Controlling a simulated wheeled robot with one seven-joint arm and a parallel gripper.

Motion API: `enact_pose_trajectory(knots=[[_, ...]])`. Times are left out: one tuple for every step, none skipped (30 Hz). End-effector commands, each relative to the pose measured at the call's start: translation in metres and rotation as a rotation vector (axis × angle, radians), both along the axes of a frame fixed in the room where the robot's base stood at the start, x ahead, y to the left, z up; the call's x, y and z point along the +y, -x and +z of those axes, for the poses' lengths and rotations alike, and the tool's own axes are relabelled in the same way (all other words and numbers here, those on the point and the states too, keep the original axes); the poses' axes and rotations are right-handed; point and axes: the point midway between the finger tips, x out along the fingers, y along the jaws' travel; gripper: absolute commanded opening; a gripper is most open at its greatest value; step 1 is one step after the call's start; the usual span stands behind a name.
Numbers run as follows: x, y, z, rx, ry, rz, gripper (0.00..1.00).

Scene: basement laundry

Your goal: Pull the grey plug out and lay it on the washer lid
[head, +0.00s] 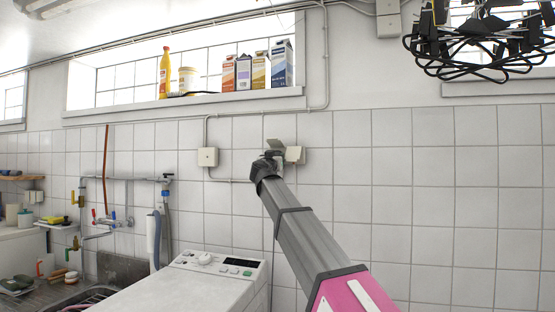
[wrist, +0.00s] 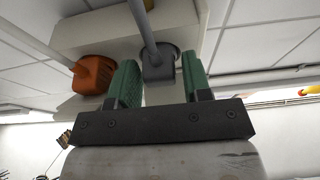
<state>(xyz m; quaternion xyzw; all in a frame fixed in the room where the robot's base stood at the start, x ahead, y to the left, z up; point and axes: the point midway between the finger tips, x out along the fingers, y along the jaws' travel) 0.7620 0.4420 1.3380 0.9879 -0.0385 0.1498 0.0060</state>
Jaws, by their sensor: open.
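The grey plug (wrist: 159,66) sits in a cream socket box (wrist: 125,38) in the wrist view, with a grey cable running from it. My gripper (wrist: 159,75) is open, its green-padded fingers on either side of the grey plug, with a gap showing on both sides. An orange plug (wrist: 94,75) sits in the same box, just outside the left finger. In the head view my gripper (head: 272,157) is at the wall socket box (head: 295,155) and hides the plugs. The washer lid (head: 160,292) is white and looks bare, lower left of the arm.
The washer's control panel (head: 220,262) rises behind its lid. A junction box (head: 208,157) is on the wall left of the gripper. Taps and pipes (head: 110,220) are further left. Cartons (head: 260,70) and bottles stand on the window sill above. The tiled wall at right is clear.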

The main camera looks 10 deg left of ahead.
Motion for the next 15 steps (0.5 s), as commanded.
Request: enact_pose_trajectory(knots=[[-0.0001,0.0001,0.0,0.0,0.0,0.0,0.45],[-0.0001,0.0002,-0.0001,0.0,0.0,0.0,0.41],[-0.0001,0.0002,-0.0001,0.0,0.0,0.0,0.28],[0.0,0.0002,-0.0001,0.0,0.0,0.0,0.19],[-0.0001,0.0002,-0.0001,0.0,0.0,0.0,0.09],[-0.0001,0.0002,-0.0001,0.0,0.0,0.0,0.01],[-0.0001,0.0003,-0.0001,0.0,0.0,0.0,0.01],[-0.0001,0.0003,-0.0001,0.0,0.0,0.0,0.01],[-0.0001,0.0003,-0.0001,0.0,0.0,-0.001,0.01],[-0.0002,0.0003,-0.0001,0.0,0.0,-0.001,0.01],[-0.0002,0.0003,-0.0001,0.0,0.0,-0.001,0.01],[-0.0002,0.0003,-0.0001,0.0,0.0,-0.001,0.01],[-0.0002,0.0003,-0.0001,0.0,0.0,-0.001,0.01],[-0.0002,0.0003,-0.0001,0.0,0.0,-0.001,0.01],[-0.0003,0.0003,0.0,0.0,0.0,-0.001,0.01]])
